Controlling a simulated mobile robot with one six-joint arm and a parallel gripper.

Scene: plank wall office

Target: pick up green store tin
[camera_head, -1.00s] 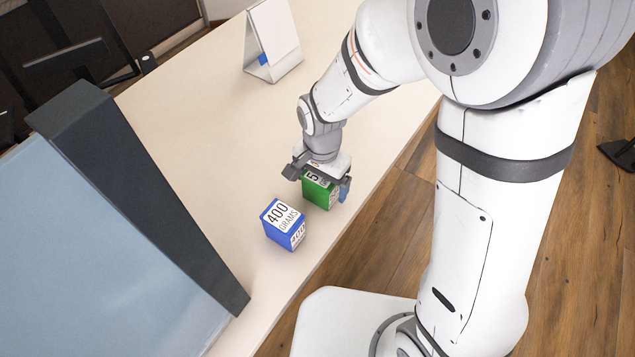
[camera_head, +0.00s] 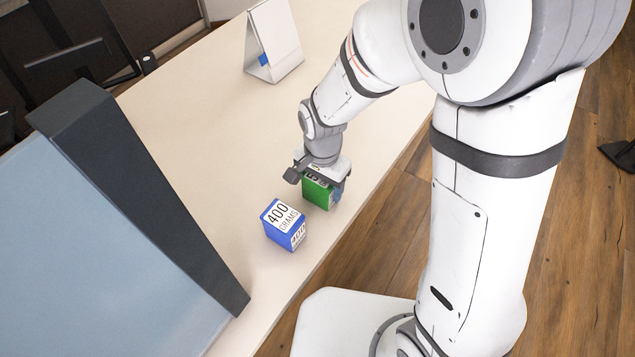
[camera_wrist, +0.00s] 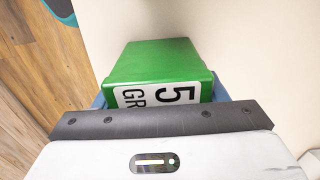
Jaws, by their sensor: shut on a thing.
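The green store tin (camera_head: 318,192) is a small green box with a white label, standing on the pale table close to its right edge. It also shows in the wrist view (camera_wrist: 158,62), with part of a "5" and letters on its label. My gripper (camera_head: 320,184) is over the tin from above and shut on it, with a finger at each side. In the wrist view, bluish finger parts show at both sides of the tin, and the gripper body hides its near part. I cannot tell whether the tin is clear of the table.
A blue box marked 400 grams (camera_head: 284,225) stands close by, to the lower left of the tin. A dark-framed panel (camera_head: 150,200) fills the left. A white stand-up card (camera_head: 272,42) is at the back. The table (camera_head: 205,110) between is clear.

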